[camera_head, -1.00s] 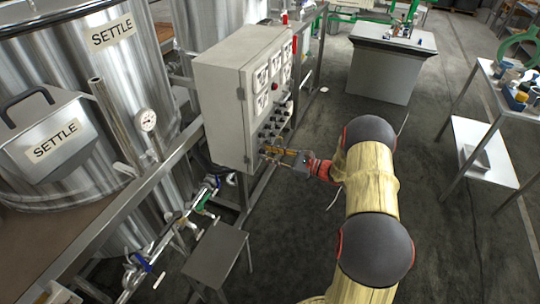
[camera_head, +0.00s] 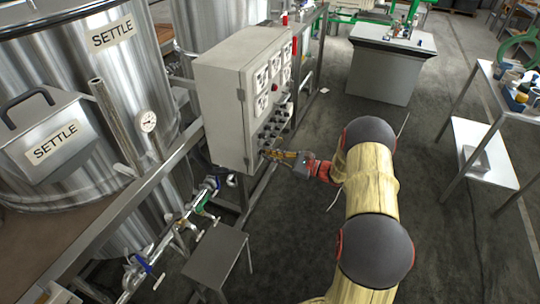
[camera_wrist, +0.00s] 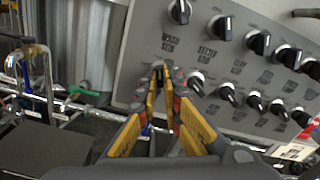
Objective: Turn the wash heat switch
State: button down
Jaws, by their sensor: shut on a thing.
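A grey control panel (camera_head: 262,125) carries rows of black knob switches on the front of a pale cabinet. My gripper (camera_head: 270,154) reaches the lower left of this panel. In the wrist view, its yellow-sided fingers (camera_wrist: 160,76) close together on a dark switch knob (camera_wrist: 158,66) at the left end of the lower row. The fingertips hide most of this knob, so its pointer angle cannot be read. The labels near it are too blurred to read, so I cannot tell whether it is the wash heat switch.
Neighbouring knobs (camera_wrist: 228,93) stand close to the right of my fingers. Pipes with valves (camera_head: 200,200) and a small grey stool (camera_head: 217,256) are below and left of the cabinet (camera_head: 222,105). Settle tanks (camera_head: 120,70) stand at left.

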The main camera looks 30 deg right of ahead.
jog(key=shift+n, duration=0.4)
jog(key=shift+n+b, duration=2.55)
jog(key=shift+n, duration=0.95)
jog(key=c, duration=2)
grip_release()
jog(key=shift+o, duration=0.2)
